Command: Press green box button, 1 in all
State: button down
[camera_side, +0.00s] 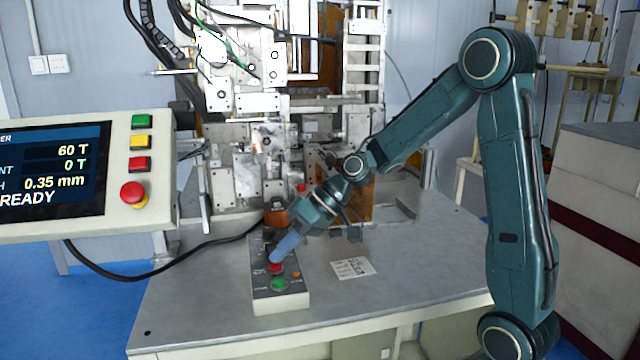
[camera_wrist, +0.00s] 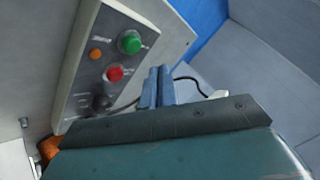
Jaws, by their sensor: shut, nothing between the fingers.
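The green box button (camera_side: 279,284) is a round cap at the near end of a grey control box on the table. It also shows in the wrist view (camera_wrist: 130,42), near the box's upper end there. My gripper (camera_side: 277,257) is shut and empty, with its fingertips just above or at the red box button (camera_side: 275,268), short of the green one. In the wrist view the closed blue fingers (camera_wrist: 157,80) stand to the right of the red button (camera_wrist: 115,73). I cannot tell whether the fingertips touch anything.
The control box (camera_side: 281,305) also carries an orange lamp (camera_wrist: 96,55) and a black knob (camera_wrist: 101,103). A paper label (camera_side: 353,268) lies to its right. A panel (camera_side: 70,180) with a READY screen and other buttons stands at left. The winding machine rises behind. The table front is clear.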

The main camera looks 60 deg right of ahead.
aim_at(279, 282)
jog(key=shift+f, duration=1.2)
